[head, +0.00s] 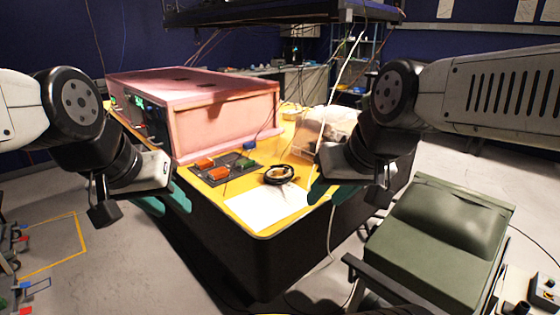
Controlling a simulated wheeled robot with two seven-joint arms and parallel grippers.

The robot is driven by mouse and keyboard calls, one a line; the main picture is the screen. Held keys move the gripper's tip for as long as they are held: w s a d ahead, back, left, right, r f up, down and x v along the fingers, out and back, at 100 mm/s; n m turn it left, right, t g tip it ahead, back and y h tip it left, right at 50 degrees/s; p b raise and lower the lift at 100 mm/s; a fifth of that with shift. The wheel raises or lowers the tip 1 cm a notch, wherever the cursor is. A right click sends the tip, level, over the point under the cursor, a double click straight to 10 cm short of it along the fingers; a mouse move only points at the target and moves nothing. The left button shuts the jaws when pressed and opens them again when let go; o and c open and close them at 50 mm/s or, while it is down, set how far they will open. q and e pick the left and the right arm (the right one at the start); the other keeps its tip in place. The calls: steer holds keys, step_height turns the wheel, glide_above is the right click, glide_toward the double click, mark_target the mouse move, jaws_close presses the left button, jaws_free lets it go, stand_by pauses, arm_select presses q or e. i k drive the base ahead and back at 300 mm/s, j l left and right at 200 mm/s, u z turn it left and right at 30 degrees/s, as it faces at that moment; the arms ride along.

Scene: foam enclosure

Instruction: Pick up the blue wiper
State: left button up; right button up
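A dark tray (226,175) on the yellow table holds small coloured blocks. One small blue piece (250,144) sits at its far right corner, but I cannot tell whether it is the blue wiper. My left gripper (168,202) has teal fingers and hangs at the table's left edge, left of the tray. My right gripper (330,192) has teal fingers and hangs by the table's right edge, right of the black round dish. I cannot make out the finger gaps.
A pink foam enclosure (225,122) stands at the back left of the table. A black round dish (279,175) and a white sheet (265,207) lie near the front. A green chair (430,235) stands at right. Coloured clips (28,285) show at lower left.

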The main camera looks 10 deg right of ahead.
mark_target(244, 145)
steer(key=z, duration=0.5)
steer(key=i+j+z, duration=0.1)
steer(key=z, duration=0.35)
steer(key=j+z, duration=0.15)
steer(key=z, duration=0.35)
steer(key=j+z, duration=0.25)
steer(key=j, duration=0.2)
steer(key=j+z, duration=0.3)
steer(key=j, duration=0.2)
steer(key=k+j+z, duration=0.1)
steer(key=j+z, duration=0.15)
steer(key=j, duration=0.2)
steer(key=k+j+z, duration=0.1)
steer(key=j+z, duration=0.15)
steer(key=j, duration=0.2)
steer(key=k+j+z, duration=0.25)
steer(key=j, duration=0.2)
steer(key=k+j, duration=0.15)
steer(key=j, duration=0.25)
steer(key=k+j, duration=0.1)
steer(key=j, duration=0.35)
steer(key=k+j, duration=0.15)
steer(key=j, duration=0.25)
steer(key=k+j, duration=0.15)
steer(key=j, duration=0.25)
steer(key=i+z, duration=0.05)
